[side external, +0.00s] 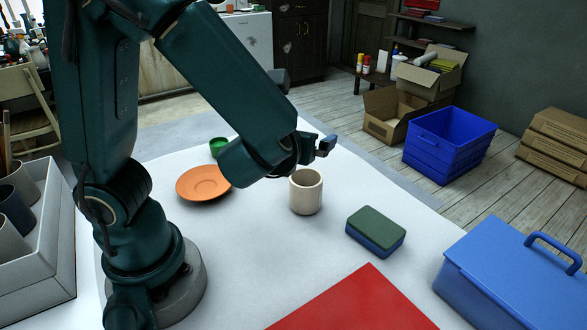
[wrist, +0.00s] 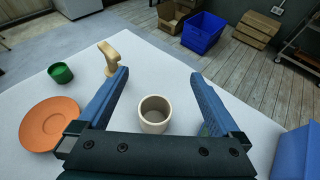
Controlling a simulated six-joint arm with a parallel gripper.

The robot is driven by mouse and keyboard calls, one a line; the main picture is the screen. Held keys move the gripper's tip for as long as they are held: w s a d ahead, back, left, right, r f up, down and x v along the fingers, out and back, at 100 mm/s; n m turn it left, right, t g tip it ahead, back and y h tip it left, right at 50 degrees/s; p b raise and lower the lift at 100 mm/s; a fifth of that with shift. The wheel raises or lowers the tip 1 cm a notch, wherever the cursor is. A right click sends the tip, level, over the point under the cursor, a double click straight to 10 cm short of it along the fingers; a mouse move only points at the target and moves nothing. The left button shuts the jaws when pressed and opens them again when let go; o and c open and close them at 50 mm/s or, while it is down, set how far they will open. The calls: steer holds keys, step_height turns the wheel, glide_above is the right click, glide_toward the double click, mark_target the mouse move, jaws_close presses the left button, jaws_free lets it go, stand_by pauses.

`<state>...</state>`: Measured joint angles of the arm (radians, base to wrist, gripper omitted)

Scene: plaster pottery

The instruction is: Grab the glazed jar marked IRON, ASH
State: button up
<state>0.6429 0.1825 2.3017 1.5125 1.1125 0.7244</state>
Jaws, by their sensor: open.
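A cream, open-topped jar (side external: 305,192) stands upright on the white table. No IRON, ASH marking can be read on it in either view. In the wrist view the jar (wrist: 154,122) appears between my two blue fingers, and I look down into its empty-looking mouth. My gripper (side external: 325,146) is open and holds nothing. In the side view it is above the jar, near its rim in the picture; whether they touch is hard to tell. The two spread fingers also show in the wrist view (wrist: 160,80).
An orange saucer (side external: 204,184) and green cup (side external: 218,147) lie left of the jar. A wooden object (wrist: 110,58) stands beyond the left finger. A green-and-blue block (side external: 375,231), red sheet (side external: 355,302) and blue toolbox (side external: 505,282) are to the right and front.

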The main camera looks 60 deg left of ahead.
glide_toward(310, 177)
steer(key=x, duration=0.4)
steer(key=shift+w+a, duration=0.15)
steer(key=shift+w, duration=0.05)
steer(key=shift+x, duration=2.65)
steer(key=shift+f, duration=0.15)
steer(key=c, duration=1.4)
steer(key=shift+o, duration=0.3)
